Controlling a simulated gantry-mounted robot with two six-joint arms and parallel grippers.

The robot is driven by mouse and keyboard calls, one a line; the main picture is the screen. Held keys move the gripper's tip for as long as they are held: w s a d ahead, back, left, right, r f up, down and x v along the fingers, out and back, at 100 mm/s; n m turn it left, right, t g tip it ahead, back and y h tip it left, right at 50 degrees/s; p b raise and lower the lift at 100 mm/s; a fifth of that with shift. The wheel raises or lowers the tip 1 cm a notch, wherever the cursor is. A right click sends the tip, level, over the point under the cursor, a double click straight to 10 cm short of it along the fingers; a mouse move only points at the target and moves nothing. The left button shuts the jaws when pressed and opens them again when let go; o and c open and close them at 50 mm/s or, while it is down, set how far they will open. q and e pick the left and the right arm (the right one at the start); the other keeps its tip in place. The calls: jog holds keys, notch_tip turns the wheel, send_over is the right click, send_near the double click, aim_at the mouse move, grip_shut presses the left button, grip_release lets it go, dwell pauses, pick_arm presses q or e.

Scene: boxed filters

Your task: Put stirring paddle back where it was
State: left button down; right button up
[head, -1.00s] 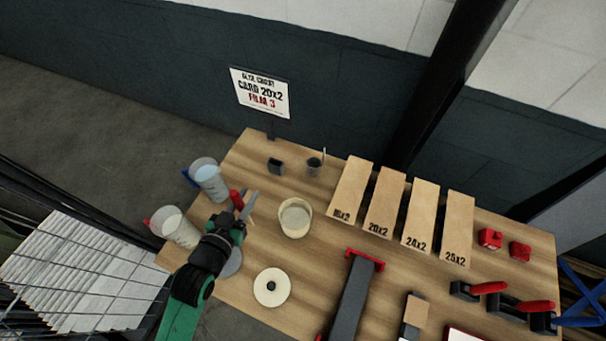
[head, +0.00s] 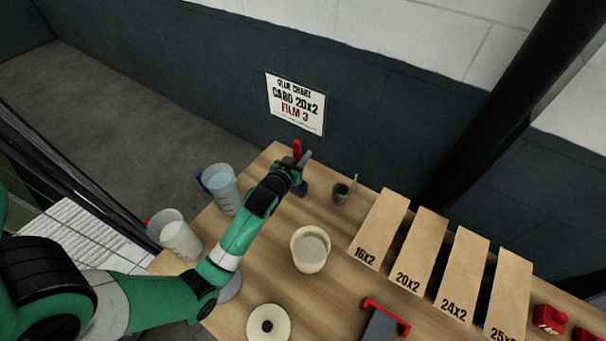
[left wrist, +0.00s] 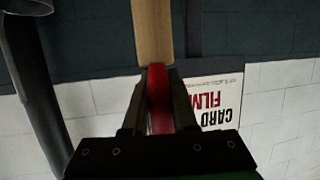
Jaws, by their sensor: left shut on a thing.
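My left gripper (head: 300,161) is shut on the stirring paddle's red handle (head: 297,147). In the left wrist view the red handle (left wrist: 160,100) is between the two fingers (left wrist: 158,98), and a flat wooden strip (left wrist: 152,30) runs on from it. In the head view the gripper is at the table's far left corner, over or beside a small dark holder (head: 302,190). The gripper partly hides this holder. I cannot tell whether the paddle touches it. My right gripper is out of view.
A dark cup (head: 340,196) with a thin stick stands right of the gripper. A clear jug (head: 225,190), a white-filled jug (head: 180,240) and a cream pot (head: 310,250) stand nearer. A sign (head: 295,103) rises behind. Labelled wooden boards (head: 380,230) lie to the right.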

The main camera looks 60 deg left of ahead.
pick_arm(q)
jog(key=shift+f+b, duration=0.8)
jog(key=shift+f, duration=1.7)
jog(key=c, duration=0.7)
grip_release()
jog(key=p+v, duration=0.2)
jog(key=v, duration=1)
jog(key=shift+r, duration=0.15)
